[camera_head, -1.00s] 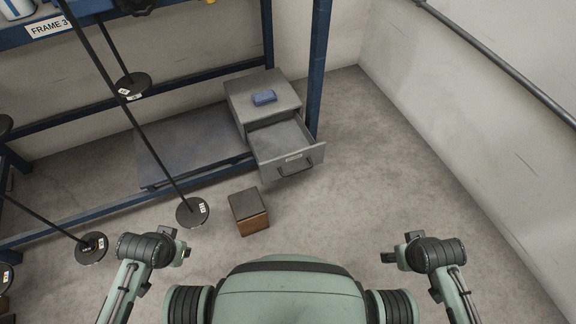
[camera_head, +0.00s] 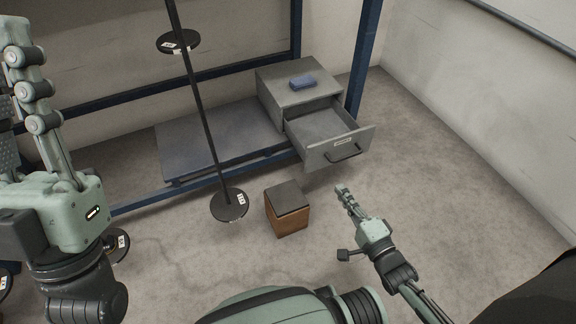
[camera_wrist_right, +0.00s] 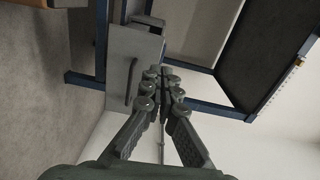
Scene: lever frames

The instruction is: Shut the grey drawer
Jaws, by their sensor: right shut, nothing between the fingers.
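The grey drawer (camera_head: 333,146) stands pulled out of a grey cabinet (camera_head: 290,97), with a dark bar handle on its front. Its inside looks empty. My right gripper (camera_head: 343,189) is shut and empty, in front of and below the drawer front, apart from it in the head view. In the right wrist view the shut fingers (camera_wrist_right: 164,73) point towards the drawer front (camera_wrist_right: 121,62), and its handle (camera_wrist_right: 131,82) shows beside them. My left gripper (camera_head: 32,100) is raised at the left edge, away from the drawer; its finger opening is unclear.
A brown box with a dark top (camera_head: 288,211) stands on the floor left of my right gripper. A dark rod with a round foot (camera_head: 229,205) and blue frame posts (camera_head: 361,65) are near. Floor right of the drawer is clear.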

